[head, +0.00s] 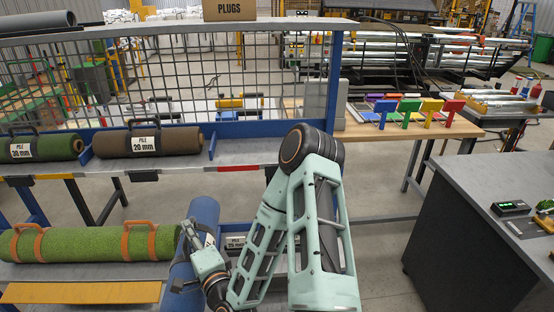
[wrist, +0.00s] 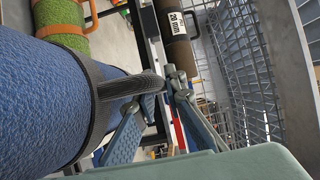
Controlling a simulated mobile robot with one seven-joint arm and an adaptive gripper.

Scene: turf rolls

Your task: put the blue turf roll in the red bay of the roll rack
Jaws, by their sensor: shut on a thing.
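The blue turf roll (head: 206,210) is in the head view at lower centre, in front of the rack and steeply angled in the picture. It fills the left of the wrist view (wrist: 45,105), with a black strap and handle around it. My gripper (head: 190,232) is shut on that black handle; its two fingers show in the wrist view (wrist: 158,98). My arm hides part of the roll. The roll rack (head: 235,154) has a red strip (head: 244,168) on its upper front edge, marking the red bay. The shelf above that strip looks empty where visible.
Green (head: 40,148) and brown (head: 150,141) rolls lie on the upper shelf, left of the red strip. A green roll with orange straps (head: 85,243) lies on the lower level. A mesh panel stands behind. A dark-sided bench (head: 470,220) is at right.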

